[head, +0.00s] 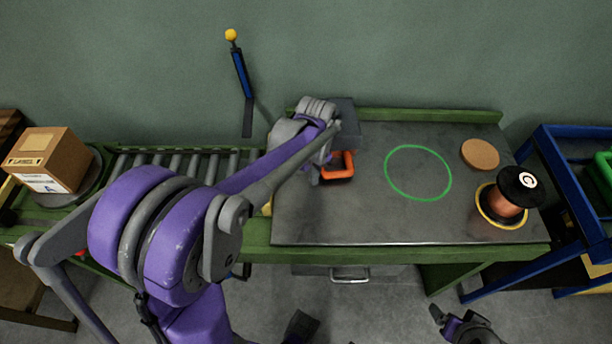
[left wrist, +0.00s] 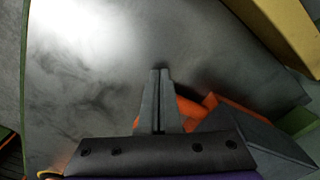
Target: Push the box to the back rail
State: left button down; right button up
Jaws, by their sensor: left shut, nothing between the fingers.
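A dark grey box (head: 346,112) stands at the back left of the grey tabletop (head: 330,222), close to the green back rail (head: 430,115). My left arm hides much of it, so I cannot tell whether it touches the rail. An orange handle (head: 342,166) shows at its front. The box (left wrist: 240,135) and orange handle (left wrist: 190,108) also show in the left wrist view, beside the fingers. My left gripper (head: 316,177) is shut and empty, low by the box; in the left wrist view its fingers (left wrist: 158,75) are together. What seems my right gripper shows partly at the bottom right.
A green ring (head: 418,173) marks the tabletop. A cork disc (head: 480,154) and a copper spool (head: 507,197) stand at the right. A cardboard box (head: 48,160) sits left by the rollers (head: 170,163). A blue frame (head: 570,180) stands right. The middle tabletop is clear.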

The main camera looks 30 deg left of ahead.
pick_arm(q)
jog(key=shift+w+d, duration=0.15)
jog(key=shift+w, duration=0.25)
jog(key=shift+w+d, duration=0.3)
jog(key=shift+w, duration=0.6)
jog(key=shift+s, duration=0.1)
